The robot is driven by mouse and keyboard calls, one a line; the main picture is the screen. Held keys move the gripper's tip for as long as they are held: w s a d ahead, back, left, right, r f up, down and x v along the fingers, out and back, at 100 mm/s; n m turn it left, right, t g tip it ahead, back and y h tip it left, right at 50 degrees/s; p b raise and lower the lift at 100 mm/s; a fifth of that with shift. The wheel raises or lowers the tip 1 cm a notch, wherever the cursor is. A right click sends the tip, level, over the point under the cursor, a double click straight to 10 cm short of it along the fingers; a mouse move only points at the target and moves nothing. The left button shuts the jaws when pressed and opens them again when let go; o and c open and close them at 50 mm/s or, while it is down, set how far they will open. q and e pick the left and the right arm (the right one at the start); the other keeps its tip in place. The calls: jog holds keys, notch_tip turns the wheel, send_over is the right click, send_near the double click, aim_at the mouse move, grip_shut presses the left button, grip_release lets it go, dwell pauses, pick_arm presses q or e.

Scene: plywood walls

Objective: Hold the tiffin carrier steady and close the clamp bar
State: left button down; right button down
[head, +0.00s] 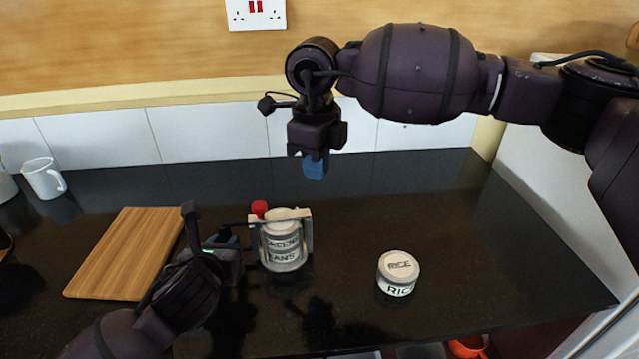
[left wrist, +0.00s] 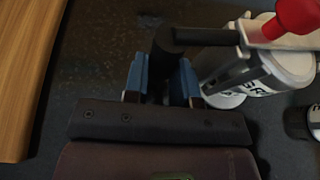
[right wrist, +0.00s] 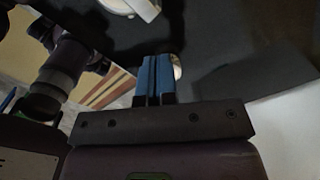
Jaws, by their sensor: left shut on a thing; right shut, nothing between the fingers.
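The tiffin carrier (head: 285,262) stands upright on the dark worktop, a pale frame around stacked white tins with dark lettering. It also shows in the left wrist view (left wrist: 262,82). A red knob (head: 259,208) is at the carrier's upper left, on the pale clamp bar (left wrist: 283,41) in the left wrist view; I cannot tell whether the bar is latched. My left gripper (head: 228,238) is shut on the carrier's black handle (left wrist: 168,58), left of the tins. My right gripper (head: 315,165) is shut and empty, above and behind the carrier, touching nothing; its blue fingers (right wrist: 157,78) are together.
A separate round tin marked RICE (head: 398,272) stands to the right of the carrier. A wooden board (head: 125,255) lies on the left, and a white mug (head: 43,178) stands at the back left. The worktop right of the RICE tin is clear.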

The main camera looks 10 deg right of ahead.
jog(key=shift+r, duration=2.7)
pick_arm(q)
jog(key=c, duration=0.8)
grip_release()
jog(key=shift+c, duration=0.2)
jog(key=shift+s+r, duration=0.1)
jog(key=v, duration=1.1)
jog(key=shift+s, duration=0.35)
jog(key=shift+a+r, duration=0.1)
